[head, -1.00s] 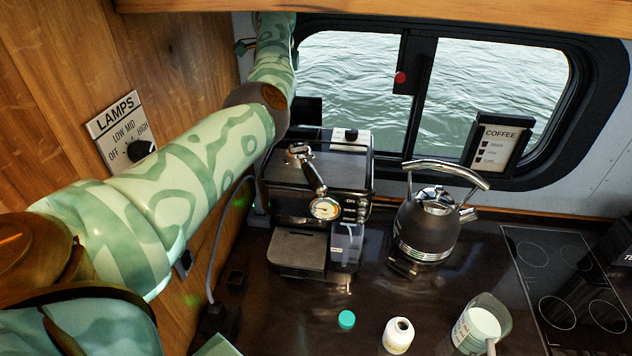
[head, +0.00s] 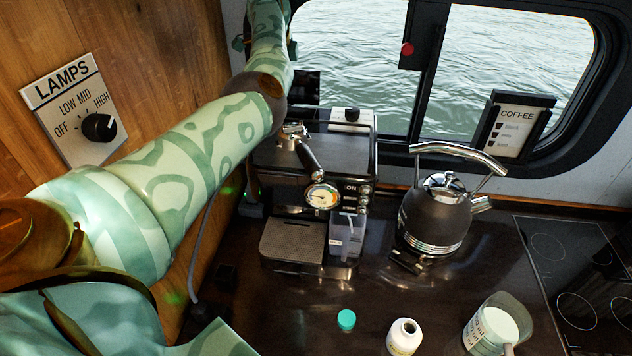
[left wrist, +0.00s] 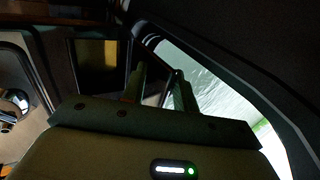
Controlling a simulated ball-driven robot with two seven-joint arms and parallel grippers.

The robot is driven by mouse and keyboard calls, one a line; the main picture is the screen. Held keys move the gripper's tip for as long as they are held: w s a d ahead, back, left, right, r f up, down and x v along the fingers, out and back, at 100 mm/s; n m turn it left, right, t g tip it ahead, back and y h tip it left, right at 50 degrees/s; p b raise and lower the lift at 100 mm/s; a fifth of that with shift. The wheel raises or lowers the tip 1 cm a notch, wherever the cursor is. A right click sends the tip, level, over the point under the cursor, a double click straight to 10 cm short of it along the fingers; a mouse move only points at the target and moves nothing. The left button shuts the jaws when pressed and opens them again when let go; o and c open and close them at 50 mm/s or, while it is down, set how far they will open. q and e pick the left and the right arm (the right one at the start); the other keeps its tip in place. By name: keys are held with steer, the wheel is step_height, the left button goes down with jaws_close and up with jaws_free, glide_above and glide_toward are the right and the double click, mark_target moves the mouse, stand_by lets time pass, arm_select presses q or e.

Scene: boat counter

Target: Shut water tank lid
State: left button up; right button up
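The black and steel coffee machine (head: 312,185) stands on the counter below the window. A dark upright panel (head: 305,86) behind its back left corner looks like the raised water tank lid; the tank's opening is not clearly visible. My left arm passes over the machine's left side, and its hand is cut off by the top edge of the head view. In the left wrist view my left gripper (left wrist: 158,84) has its two fingers apart, with nothing clearly held. A dark framed panel (left wrist: 100,66) lies left of the fingers; I cannot tell whether it is the lid. My right gripper is not in view.
A kettle (head: 437,214) stands right of the machine, and a hob (head: 570,265) is beyond it. A white bottle (head: 403,337), a teal cap (head: 346,320) and a jug (head: 492,328) are in front. A wooden wall with a lamp switch (head: 98,127) borders the left.

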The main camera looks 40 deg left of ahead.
arm_select(q)
steer(key=shift+w+f, duration=0.1)
steer(key=shift+f, duration=0.25)
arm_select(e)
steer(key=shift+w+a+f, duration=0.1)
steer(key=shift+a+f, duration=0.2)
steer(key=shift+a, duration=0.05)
arm_select(q)
steer(key=shift+s+d, duration=0.1)
steer(key=shift+s, duration=0.1)
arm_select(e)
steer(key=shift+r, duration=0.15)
arm_select(q)
steer(key=shift+s+d+f+p, duration=0.15)
steer(key=shift+s+d+p, duration=0.3)
steer(key=shift+s, duration=0.45)
steer(key=shift+s+d+f+p, duration=0.2)
steer(key=shift+s+d, duration=0.15)
steer(key=shift+s, duration=0.25)
steer(key=shift+s+d+f+p, duration=0.15)
steer(key=shift+s+d, duration=0.2)
steer(key=shift+s, duration=0.25)
steer(key=shift+s+d, duration=0.2)
steer(key=shift+s, duration=0.15)
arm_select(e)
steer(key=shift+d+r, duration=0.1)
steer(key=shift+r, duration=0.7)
